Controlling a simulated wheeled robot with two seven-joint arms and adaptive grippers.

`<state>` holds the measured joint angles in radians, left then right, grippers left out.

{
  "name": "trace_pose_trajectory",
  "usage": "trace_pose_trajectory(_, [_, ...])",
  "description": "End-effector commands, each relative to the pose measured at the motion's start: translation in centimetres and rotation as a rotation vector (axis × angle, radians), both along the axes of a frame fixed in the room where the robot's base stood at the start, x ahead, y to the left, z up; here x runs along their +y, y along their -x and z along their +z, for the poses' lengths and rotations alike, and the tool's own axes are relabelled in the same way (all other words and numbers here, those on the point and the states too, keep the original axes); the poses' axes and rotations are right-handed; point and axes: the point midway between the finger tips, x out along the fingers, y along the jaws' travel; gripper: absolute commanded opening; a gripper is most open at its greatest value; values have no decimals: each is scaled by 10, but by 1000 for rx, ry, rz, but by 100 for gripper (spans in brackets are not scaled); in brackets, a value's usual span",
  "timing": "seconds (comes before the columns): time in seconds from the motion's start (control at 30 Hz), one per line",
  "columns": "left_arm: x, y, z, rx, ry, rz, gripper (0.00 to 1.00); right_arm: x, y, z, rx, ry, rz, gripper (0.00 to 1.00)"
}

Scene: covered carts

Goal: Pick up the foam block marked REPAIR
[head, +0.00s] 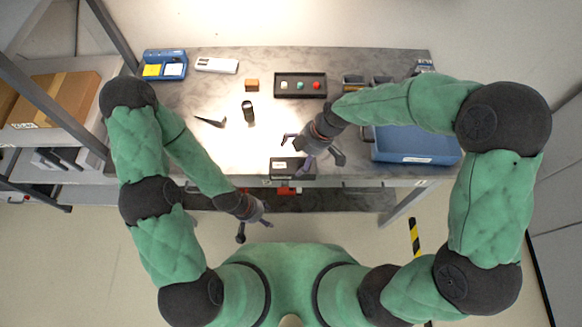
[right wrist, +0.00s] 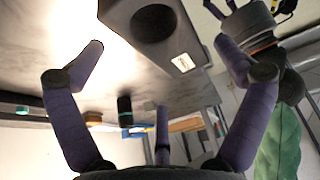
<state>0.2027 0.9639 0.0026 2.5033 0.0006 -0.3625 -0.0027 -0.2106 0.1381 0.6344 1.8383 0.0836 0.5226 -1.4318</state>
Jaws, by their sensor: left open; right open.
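A dark block (head: 291,168) with a small white label lies at the front edge of the grey workbench. In the right wrist view the block (right wrist: 188,45) shows a round dark recess, and its label is too small to read with certainty. My right gripper (head: 308,156) is open and empty, just above and beside the block, partly covering its right end. In the right wrist view the block is beyond the spread fingers. My left gripper (head: 255,224) is open and empty, low in front of the bench edge; it also shows at upper right in the right wrist view.
On the bench (head: 200,100) are a black cylinder (head: 248,111), an orange-brown block (head: 252,85), a dark tray (head: 300,94) with coloured round pieces, and a blue organiser (head: 165,64). A blue crate (head: 415,145) stands right. A shelf with cardboard boxes (head: 55,97) is left.

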Motion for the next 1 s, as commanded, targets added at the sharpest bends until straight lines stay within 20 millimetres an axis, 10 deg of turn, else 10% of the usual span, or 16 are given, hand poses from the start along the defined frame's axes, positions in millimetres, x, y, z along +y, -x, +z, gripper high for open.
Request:
trace_pose_trajectory(0.7, [0,0,-8,0,0,0,61,24,-1,-46,0,0,0,100])
trace_pose_trajectory(0.9, [0,0,-8,0,0,0,61,24,0,-46,0,0,0,49])
trace_pose_trajectory(1.0, [0,0,-8,0,0,0,61,24,0,-46,1,0,0,49])
